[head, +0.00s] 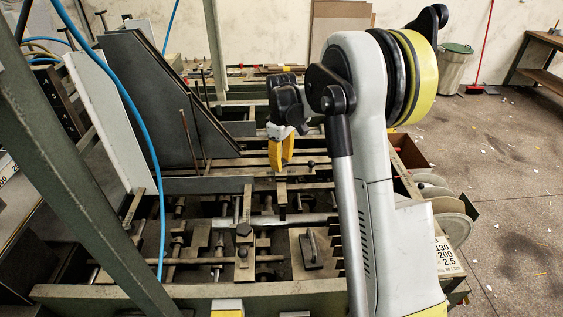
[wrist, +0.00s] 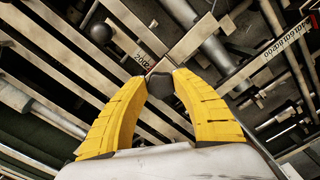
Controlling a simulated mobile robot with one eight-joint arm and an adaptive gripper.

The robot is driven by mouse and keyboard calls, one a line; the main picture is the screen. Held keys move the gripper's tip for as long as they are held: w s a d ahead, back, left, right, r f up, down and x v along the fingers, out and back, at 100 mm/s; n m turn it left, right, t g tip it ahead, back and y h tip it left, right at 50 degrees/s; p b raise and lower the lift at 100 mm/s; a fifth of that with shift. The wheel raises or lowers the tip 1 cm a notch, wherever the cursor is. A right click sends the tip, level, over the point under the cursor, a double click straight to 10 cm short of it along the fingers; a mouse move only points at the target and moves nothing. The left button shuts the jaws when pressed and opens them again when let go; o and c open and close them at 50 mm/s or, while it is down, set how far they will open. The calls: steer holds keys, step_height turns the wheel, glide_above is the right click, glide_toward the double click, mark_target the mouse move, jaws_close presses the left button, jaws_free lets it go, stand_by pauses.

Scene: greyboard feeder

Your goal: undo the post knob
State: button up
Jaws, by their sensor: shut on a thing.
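My gripper (head: 281,167) points down over the feeder, its yellow fingers showing near the middle of the head view. In the wrist view, the two yellow fingertips (wrist: 160,78) are closed on a dark, faceted knob, the post knob (wrist: 161,88). It sits between the tips beside a pale bar with a printed mark. In the head view the knob cannot be made out at the fingertips, and the post under it is hidden.
A round black ball knob (wrist: 101,33) stands near the fingers in the wrist view. Pale bars and metal rods fill the feeder bed (head: 225,215). A blue hose (head: 150,150) hangs at left, near a tall dark slanted plate (head: 145,95).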

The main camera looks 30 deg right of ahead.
mark_target(282, 162)
steer(key=shift+n, duration=0.5)
steer(key=o, duration=1.2)
steer(key=shift+r, duration=0.1)
step_height(282, 162, up, 12)
steer(key=shift+f, duration=0.1)
